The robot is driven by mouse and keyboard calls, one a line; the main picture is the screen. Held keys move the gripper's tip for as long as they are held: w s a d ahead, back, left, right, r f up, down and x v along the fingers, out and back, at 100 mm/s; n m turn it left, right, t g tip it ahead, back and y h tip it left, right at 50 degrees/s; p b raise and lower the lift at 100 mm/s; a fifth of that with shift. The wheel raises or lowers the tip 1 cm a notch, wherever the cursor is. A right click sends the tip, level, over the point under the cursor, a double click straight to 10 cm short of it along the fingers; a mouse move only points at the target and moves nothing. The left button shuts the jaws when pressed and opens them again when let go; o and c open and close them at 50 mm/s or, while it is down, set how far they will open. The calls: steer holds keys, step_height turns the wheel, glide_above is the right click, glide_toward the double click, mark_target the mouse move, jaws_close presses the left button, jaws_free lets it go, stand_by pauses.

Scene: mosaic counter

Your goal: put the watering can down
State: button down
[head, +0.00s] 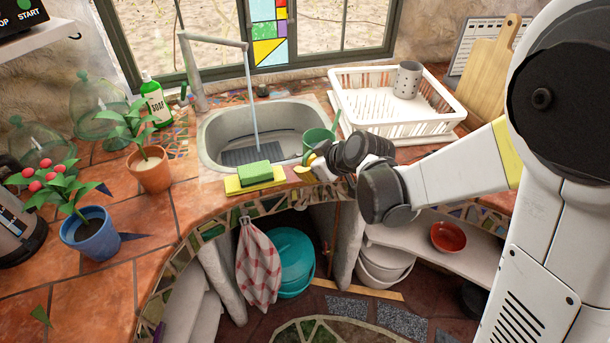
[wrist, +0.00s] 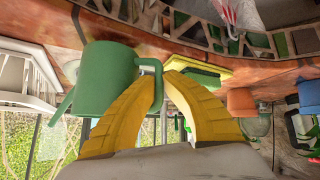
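The green watering can (head: 317,139) is at the right rim of the sink in the head view, its thin spout pointing up and to the right. It also shows large in the wrist view (wrist: 104,80), which is upside down. My gripper (head: 306,168) has yellow fingers closed around the can's handle; in the wrist view the fingertips (wrist: 164,80) meet at the handle loop. The can looks roughly upright. I cannot tell whether its base touches the counter or hangs just above it. My gripper partly hides its lower part in the head view.
The sink (head: 215,140) with its tap lies behind and left. A green and yellow sponge (head: 256,173) on a yellow board (head: 240,187) is close on the left. A white dish rack (head: 350,100) stands right. Potted plants (head: 152,170) and (head: 92,236) stand on the left counter (head: 165,225).

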steer(key=shift+f, duration=0.75)
steer(key=shift+f, duration=0.1)
steer(key=c, duration=1.6)
jaws_free()
